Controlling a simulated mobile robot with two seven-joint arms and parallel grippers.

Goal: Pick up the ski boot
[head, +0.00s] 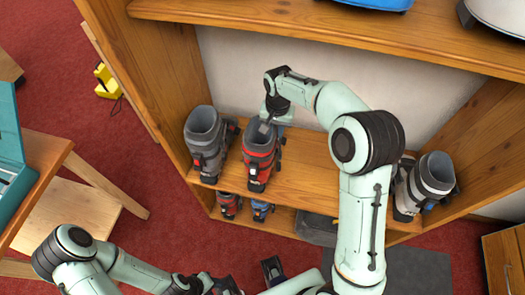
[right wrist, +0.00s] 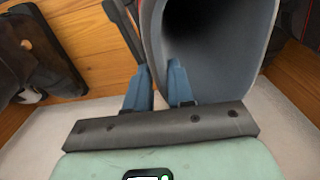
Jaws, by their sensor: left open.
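The red and grey ski boot (head: 259,158) stands upright on the middle shelf, between a grey boot and my right forearm. My right gripper (head: 268,122) is at the top of its cuff. In the right wrist view the two blue fingers (right wrist: 161,83) stand on either side of the rim of the boot's cuff (right wrist: 210,40), one outside and one inside the opening. Whether they press on the wall cannot be told. My left gripper (head: 222,284) is low at the bottom edge of the head view, open, away from the boots, and partly cut off.
A grey boot (head: 206,148) stands close left of the red one, and a white and grey boot (head: 430,185) at the shelf's right end. Small boots (head: 262,210) sit on the lower shelf. The upper shelf (head: 330,27) overhangs. A wooden table (head: 45,155) stands left.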

